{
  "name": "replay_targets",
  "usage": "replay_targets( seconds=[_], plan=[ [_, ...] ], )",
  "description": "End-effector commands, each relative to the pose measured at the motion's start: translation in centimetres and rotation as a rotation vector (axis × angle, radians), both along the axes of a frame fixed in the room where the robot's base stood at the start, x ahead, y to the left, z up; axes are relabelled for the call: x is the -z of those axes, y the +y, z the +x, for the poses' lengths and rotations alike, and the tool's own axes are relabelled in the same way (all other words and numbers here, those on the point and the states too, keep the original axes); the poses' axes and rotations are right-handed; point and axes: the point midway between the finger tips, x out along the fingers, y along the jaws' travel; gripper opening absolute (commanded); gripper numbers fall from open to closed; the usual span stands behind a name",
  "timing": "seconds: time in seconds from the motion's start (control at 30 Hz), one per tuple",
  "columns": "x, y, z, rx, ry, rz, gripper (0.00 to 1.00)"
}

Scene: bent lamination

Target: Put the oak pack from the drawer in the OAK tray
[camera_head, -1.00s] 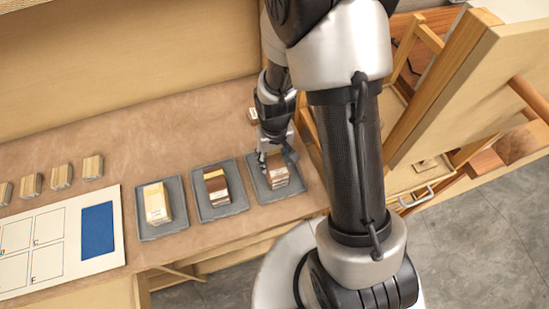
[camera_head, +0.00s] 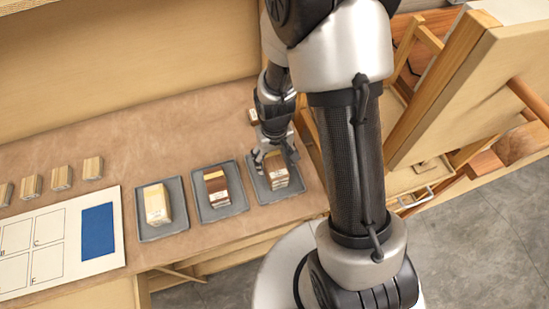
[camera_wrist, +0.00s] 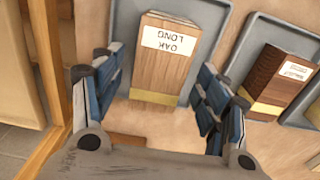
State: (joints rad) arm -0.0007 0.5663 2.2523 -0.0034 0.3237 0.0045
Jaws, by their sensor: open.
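The oak pack (camera_wrist: 165,60) is a brown wood block with a pale band and a white label reading OAK LONG, upside down in the wrist view. It rests in the rightmost grey tray (camera_head: 290,198), which also shows in the wrist view (camera_wrist: 213,20). The pack is also visible in the head view (camera_head: 278,178). My gripper (camera_head: 275,160) is open above this tray. In the wrist view its fingers (camera_wrist: 158,80) stand apart on either side of the pack, with gaps visible. Any lettering on the tray is not readable.
The middle tray (camera_head: 222,212) holds a dark brown pack (camera_head: 217,188); the left tray (camera_head: 165,232) holds a pale pack (camera_head: 157,205). Several small wood blocks and a white board (camera_head: 60,250) lie further left. An open drawer (camera_head: 415,178) is at right.

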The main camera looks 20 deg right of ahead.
Motion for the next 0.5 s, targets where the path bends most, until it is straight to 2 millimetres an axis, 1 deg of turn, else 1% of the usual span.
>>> replay_targets(
  seconds=[0.03, 0.17, 0.3, 0.4, 0.5],
  plan=[
    [-1.0, 0.0, 0.2, 0.000, -0.005, 0.000, 0.68],
    [-3.6, 0.0, 0.2, 0.000, -0.008, 0.000, 0.68],
    [-6.8, 0.0, 0.2, 0.000, -0.007, 0.000, 0.68],
    [-8.8, 0.0, 0.2, 0.000, -0.007, 0.000, 0.68],
    [-10.3, 0.0, 0.2, 0.000, -0.006, 0.000, 0.68]
  ],
)
